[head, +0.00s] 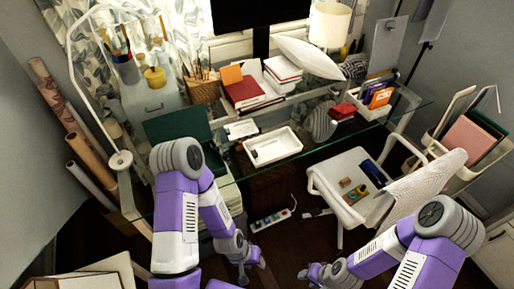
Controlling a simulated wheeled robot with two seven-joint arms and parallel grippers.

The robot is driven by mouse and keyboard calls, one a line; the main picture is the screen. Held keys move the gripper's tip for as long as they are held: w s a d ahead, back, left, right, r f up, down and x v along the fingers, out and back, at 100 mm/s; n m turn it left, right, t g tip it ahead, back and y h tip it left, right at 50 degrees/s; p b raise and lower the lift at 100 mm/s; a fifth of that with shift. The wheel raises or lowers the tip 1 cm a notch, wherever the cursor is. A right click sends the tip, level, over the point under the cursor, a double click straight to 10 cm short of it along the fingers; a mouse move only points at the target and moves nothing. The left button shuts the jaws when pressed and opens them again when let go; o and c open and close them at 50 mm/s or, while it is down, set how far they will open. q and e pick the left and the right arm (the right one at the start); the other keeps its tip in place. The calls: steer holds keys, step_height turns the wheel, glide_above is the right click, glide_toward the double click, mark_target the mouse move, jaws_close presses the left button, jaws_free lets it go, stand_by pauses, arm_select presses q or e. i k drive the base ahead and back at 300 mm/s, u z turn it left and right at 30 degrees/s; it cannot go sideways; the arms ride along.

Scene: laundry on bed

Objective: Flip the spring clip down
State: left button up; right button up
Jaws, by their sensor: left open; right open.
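I cannot pick out the spring clip for certain; it may be too small or hidden. A white tray (274,147) lies on the glass desk (330,146), with a small dark item inside it. Small items lie on the white chair's (335,166) seat, among them a dark blue object (374,172) and a brown block (345,182). My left gripper (248,270) is open and empty, low in front of the desk. My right gripper (308,275) is open and empty, low to its right. Both are apart from the desk and chair.
A power strip (272,220) lies on the dark floor between the desk and chair. Rolled tubes (85,160) stand at left. A bin (470,140) of folders is at right.

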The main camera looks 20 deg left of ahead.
mark_target(216, 149)
steer(key=z, duration=0.25)
steer(key=i, duration=1.15)
steer(key=z, duration=0.05)
steer(key=k, duration=0.5)
steer(key=u, duration=1.15)
